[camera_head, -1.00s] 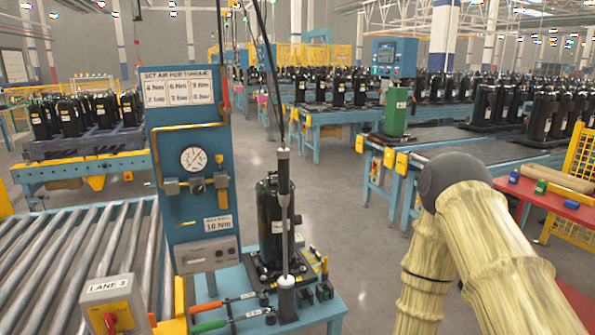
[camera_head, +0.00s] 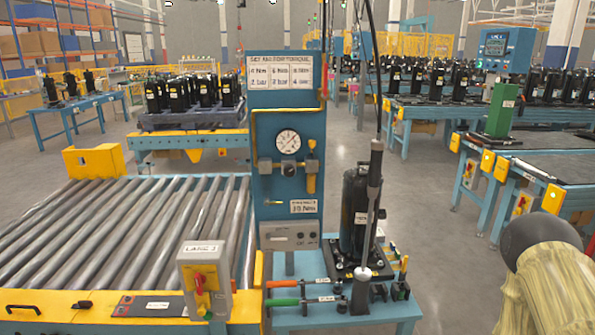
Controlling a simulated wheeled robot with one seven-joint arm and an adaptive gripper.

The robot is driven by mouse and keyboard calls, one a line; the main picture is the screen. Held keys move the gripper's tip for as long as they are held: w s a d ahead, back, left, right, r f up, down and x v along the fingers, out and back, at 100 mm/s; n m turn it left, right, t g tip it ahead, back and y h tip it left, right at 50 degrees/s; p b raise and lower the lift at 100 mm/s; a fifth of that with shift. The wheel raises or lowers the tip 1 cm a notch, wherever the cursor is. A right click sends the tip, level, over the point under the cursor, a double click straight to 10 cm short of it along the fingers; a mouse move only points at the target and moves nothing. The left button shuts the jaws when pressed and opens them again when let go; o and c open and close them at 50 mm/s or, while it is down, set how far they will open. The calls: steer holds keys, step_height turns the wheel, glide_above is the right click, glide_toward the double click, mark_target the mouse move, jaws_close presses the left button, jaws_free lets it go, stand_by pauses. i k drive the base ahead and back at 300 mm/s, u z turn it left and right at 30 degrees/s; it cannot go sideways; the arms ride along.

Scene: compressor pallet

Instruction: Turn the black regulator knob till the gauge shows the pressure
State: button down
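The blue panel (camera_head: 291,222) stands upright at the end of the roller conveyor. A round white pressure gauge (camera_head: 288,141) sits on it, with a needle too small to read exactly. The black regulator knob (camera_head: 289,169) is just below the gauge, between grey fittings. A sign (camera_head: 279,72) at the top lists torque values with pressures, and a small label (camera_head: 304,206) below the knob shows a Nm value that I cannot read surely. My arm shows at the lower right, far from the panel; my gripper is not in view.
A black compressor (camera_head: 353,215) and a hanging tool (camera_head: 372,200) stand right of the panel on a blue bench (camera_head: 395,312). The Lane 3 switch box (camera_head: 206,277) stands in front, left of the bench. Open floor (camera_head: 440,250) lies to the right.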

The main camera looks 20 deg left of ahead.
mark_target(289, 170)
steer(key=z, duration=0.2)
steer(key=i, duration=0.4)
steer(key=u, duration=1.45)
